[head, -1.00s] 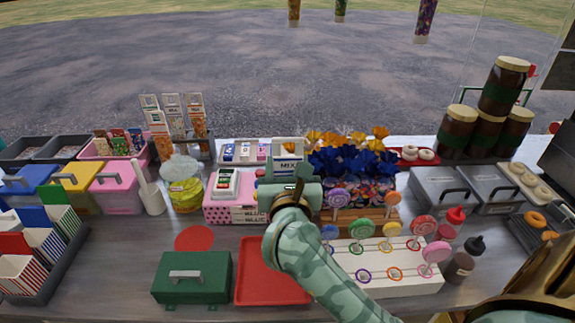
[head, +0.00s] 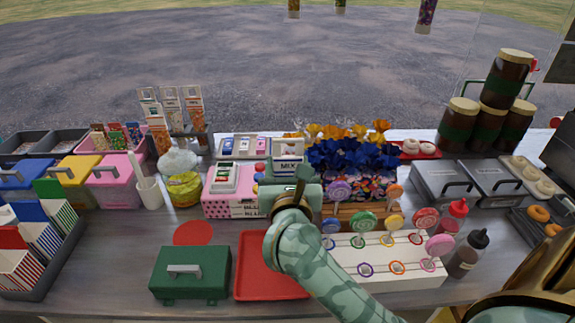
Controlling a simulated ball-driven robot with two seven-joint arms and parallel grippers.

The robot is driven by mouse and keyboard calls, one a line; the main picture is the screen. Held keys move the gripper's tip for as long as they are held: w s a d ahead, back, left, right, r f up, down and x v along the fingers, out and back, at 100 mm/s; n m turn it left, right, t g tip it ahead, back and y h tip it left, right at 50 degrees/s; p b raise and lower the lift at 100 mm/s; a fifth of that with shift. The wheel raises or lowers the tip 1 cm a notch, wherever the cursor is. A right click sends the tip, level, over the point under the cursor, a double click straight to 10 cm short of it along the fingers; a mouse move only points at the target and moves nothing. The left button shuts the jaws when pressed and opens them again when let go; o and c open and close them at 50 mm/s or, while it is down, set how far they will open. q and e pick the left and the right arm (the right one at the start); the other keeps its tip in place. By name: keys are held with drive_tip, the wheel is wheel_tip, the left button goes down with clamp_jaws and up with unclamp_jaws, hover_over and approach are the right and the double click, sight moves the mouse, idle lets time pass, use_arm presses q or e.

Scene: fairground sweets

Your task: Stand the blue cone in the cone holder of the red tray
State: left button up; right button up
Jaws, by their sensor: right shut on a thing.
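My right gripper (head: 299,183) is in front of the white MIX pack, at the left edge of the blue ruffled wrappers (head: 345,155). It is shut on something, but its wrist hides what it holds. The red tray (head: 262,270) lies flat on the counter below, its right part covered by my right arm. I cannot make out its cone holder. I cannot pick out a single blue cone with certainty. A blue-topped striped packet (head: 30,212) stands in the rack at the left. My left gripper is not in view.
A green lidded box (head: 190,272) is left of the red tray, with a red disc (head: 193,233) behind it. A white lollipop stand (head: 370,268) is on the right. A pink spotted box (head: 228,205) stands behind. Stacked dark jars (head: 505,80) are at the right back.

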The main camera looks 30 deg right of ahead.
drive_tip(key=shift+f+b, duration=1.9)
drive_tip(key=shift+f, duration=0.5)
wheel_tip(320, 180, down, 2)
drive_tip(key=shift+f+b, duration=0.1)
drive_tip(key=shift+b, duration=0.7)
drive_tip(key=o, duration=1.5)
drive_tip(key=shift+c, duration=0.2)
